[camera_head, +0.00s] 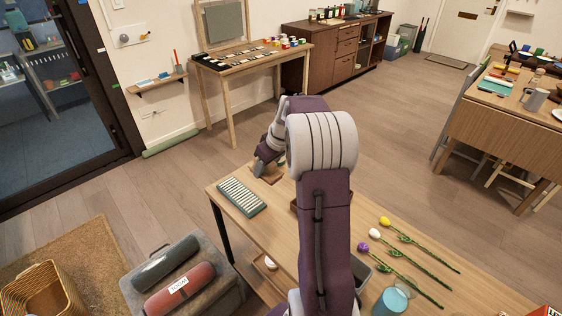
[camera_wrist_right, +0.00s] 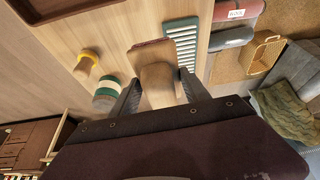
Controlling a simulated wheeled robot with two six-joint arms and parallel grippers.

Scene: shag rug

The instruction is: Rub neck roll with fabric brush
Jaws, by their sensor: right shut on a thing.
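My right gripper (camera_head: 264,168) is over the far left part of the wooden table, partly hidden by my arm. In the right wrist view it (camera_wrist_right: 160,95) is shut on a tan wooden handle with a reddish-brown flat part, which looks like the fabric brush (camera_wrist_right: 158,82). The brush (camera_head: 272,177) shows only partly in the head view. Two rolls lie side by side on a grey ottouman-like seat: a red roll with a white label (camera_head: 181,289) and a dark grey-green roll (camera_head: 166,263). I cannot tell which is the neck roll. The brush is apart from both. My left gripper is not in view.
A green-framed ribbed board (camera_head: 242,197) lies on the table between brush and rolls. Flowers (camera_head: 405,255), a blue cup (camera_head: 391,300) and a grey bin (camera_head: 362,271) are right of my arm. A wicker basket (camera_head: 41,290) stands left of the seat (camera_head: 224,291).

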